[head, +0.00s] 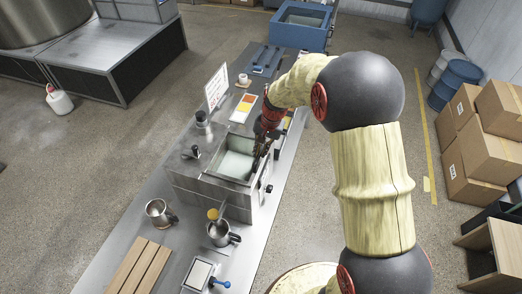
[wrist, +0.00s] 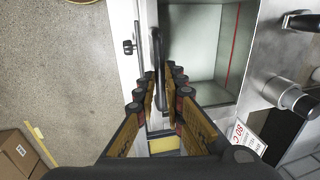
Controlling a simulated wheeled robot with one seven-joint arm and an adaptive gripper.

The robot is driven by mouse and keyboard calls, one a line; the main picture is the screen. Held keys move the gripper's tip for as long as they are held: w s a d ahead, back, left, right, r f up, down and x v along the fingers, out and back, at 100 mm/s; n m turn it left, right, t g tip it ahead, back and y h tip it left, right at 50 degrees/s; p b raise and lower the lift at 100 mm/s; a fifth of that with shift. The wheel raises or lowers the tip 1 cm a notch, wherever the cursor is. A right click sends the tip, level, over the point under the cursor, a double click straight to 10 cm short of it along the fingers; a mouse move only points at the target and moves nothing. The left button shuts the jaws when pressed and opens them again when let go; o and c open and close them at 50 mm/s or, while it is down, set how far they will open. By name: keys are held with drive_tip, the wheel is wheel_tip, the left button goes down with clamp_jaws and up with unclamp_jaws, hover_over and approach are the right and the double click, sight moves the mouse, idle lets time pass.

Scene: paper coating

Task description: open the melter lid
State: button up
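The melter (head: 205,190) is a steel box on the long bench. Its square tank (head: 235,165) is uncovered and shows a pale inside, as it does in the wrist view (wrist: 205,45). The lid (wrist: 145,25) seems to stand nearly on edge along one side of the tank, seen very narrow. Its dark bar handle (wrist: 158,50) runs between my fingers. My gripper (head: 260,153) is at the tank's right edge. In the wrist view my gripper (wrist: 164,78) has its fingers apart around the handle; contact is unclear.
A metal jug (head: 158,210), a cup with a ladle (head: 220,233) and wooden slats (head: 140,268) are on the near bench. A white sign (head: 216,87) and a white cup (head: 243,79) stand behind the melter. Cartons (head: 478,125) are on the floor at right.

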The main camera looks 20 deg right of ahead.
clamp_jaws()
drive_tip(key=shift+r, duration=0.15)
idle(0.4)
